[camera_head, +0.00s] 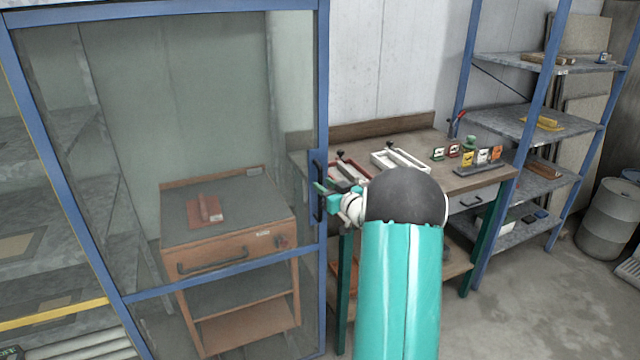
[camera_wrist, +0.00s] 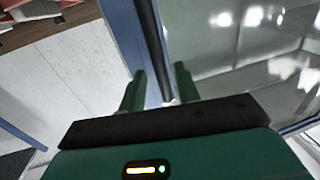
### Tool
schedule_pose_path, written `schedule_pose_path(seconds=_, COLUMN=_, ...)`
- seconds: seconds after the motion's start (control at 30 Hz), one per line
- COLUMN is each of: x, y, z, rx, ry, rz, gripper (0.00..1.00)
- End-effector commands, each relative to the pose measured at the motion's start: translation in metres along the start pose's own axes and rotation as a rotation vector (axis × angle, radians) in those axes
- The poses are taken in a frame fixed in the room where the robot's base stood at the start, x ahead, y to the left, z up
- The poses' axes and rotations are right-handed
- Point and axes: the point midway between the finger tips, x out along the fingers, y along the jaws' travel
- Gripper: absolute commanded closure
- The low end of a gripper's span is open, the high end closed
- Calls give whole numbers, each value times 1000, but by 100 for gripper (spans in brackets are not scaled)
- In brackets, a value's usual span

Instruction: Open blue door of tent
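The tent door has a blue frame (camera_head: 322,80) and a clear panel, and it stands on the left in the head view. Its dark vertical handle (camera_head: 315,168) is on the right upright of the frame. My gripper (camera_head: 323,190) is at this handle, at about its middle height. In the wrist view, the two green fingers of my gripper (camera_wrist: 160,72) are apart, and the dark handle bar (camera_wrist: 152,40) runs between them. A gap shows on each side of the bar. Whether the door is fully shut is hard to tell.
Through the panel a wooden cabinet (camera_head: 240,225) shows. A workbench (camera_head: 455,178) with trays and small boxes stands right of the door, close to my arm. A blue-posted shelf (camera_head: 520,120) and grey drums (camera_head: 608,220) are further right. Open floor lies at the lower right.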

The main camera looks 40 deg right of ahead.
Motion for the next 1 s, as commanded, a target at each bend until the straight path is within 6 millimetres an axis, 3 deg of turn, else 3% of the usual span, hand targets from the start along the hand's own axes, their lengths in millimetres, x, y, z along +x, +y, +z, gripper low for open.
schedule_pose_path(seconds=0.2, x=25, y=-2, z=1, rx=0, ry=-1, rz=-1, gripper=67)
schedule_pose_path(seconds=0.5, x=28, y=-2, z=0, rx=1, ry=-1, rz=0, gripper=67)
schedule_pose_path(seconds=0.67, x=28, y=-2, z=0, rx=1, ry=-1, rz=0, gripper=99)
schedule_pose_path(seconds=1.0, x=29, y=-6, z=0, rx=1, ry=0, rz=-1, gripper=100)
